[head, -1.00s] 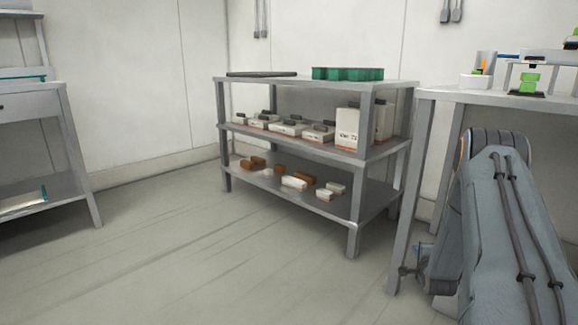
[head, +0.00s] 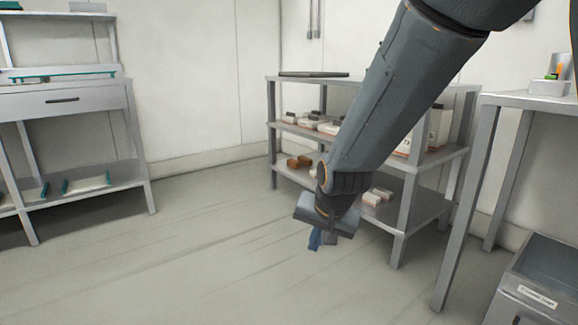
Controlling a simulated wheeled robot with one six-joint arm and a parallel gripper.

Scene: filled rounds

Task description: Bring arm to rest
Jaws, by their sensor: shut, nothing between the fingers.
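My arm comes in from the top right of the head view and reaches down across the middle. My gripper (head: 322,241) is at its lower end, pointing down, over open floor in front of the shelf rack. The fingers look small and dark, with a blue part beside them. They are shut, and nothing shows between them. The arm hides part of the rack behind it.
A grey shelf rack (head: 398,215) with boxes stands behind my arm. A grey bench with a drawer (head: 70,102) is at left, a table (head: 520,101) at right. A grey bin (head: 545,270) sits at bottom right. The floor at left and centre is clear.

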